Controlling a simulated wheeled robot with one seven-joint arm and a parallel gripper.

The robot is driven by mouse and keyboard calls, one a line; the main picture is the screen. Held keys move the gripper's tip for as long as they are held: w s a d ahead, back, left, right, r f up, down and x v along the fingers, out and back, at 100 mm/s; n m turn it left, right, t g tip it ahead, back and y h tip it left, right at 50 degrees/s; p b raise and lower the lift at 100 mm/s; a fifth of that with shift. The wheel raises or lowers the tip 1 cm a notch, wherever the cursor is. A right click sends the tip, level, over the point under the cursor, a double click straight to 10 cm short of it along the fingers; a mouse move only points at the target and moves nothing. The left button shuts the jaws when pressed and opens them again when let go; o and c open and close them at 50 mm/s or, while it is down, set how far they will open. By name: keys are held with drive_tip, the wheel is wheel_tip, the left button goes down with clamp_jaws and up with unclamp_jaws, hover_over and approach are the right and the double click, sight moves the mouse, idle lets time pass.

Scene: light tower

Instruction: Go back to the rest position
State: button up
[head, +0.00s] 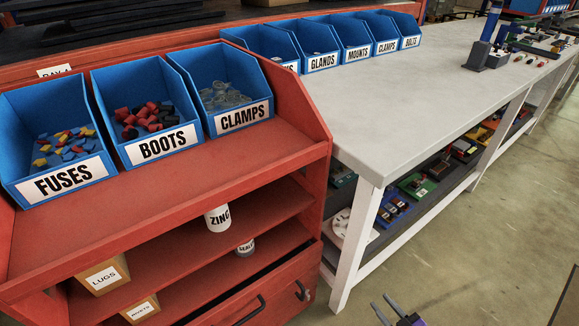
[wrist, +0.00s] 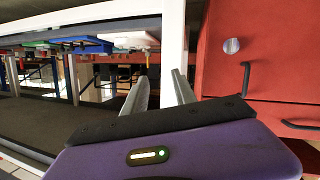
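My gripper (head: 388,312) shows at the bottom of the head view, right of the red cabinet and low over the floor. Its two grey fingers stand apart with nothing between them. In the wrist view my gripper (wrist: 158,92) also has its fingers spread and empty. Beyond them are a white table leg (wrist: 172,45) and the red cabinet front (wrist: 220,75). The rest of the arm is out of the head view.
The red cabinet (head: 200,165) holds blue bins marked FUSES (head: 60,185), BOOTS (head: 160,145) and CLAMPS (head: 243,116). A long white-topped bench (head: 400,95) stands beside it, with loaded trays on its lower shelf. Open floor (head: 480,220) lies to the right.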

drive_tip(key=s+a+r+m+t+h, duration=0.2)
drive_tip(key=a+r+h, duration=0.1)
drive_tip(key=r, duration=0.3)
drive_tip(key=s+a+r+m+t+h, duration=0.1)
drive_tip(key=a+r+m+t+h, duration=0.15)
drive_tip(key=r, duration=0.35)
drive_tip(key=s+a+r+m+g, duration=0.1)
drive_tip(key=s+r, duration=0.7)
drive_tip(key=s, duration=0.3)
drive_tip(key=s+a+r+m+g, duration=0.1)
drive_tip(key=s+r, duration=0.7)
drive_tip(key=s, duration=0.4)
drive_tip(key=s+a+r+m+g, duration=0.1)
drive_tip(key=s+r, duration=0.7)
drive_tip(key=s, duration=0.3)
wheel_tip(320, 180, up, 20)
drive_tip(key=p, duration=2)
drive_tip(key=shift+a+p, duration=0.15)
drive_tip(key=shift+p, duration=0.15)
drive_tip(key=shift+r, duration=0.1)
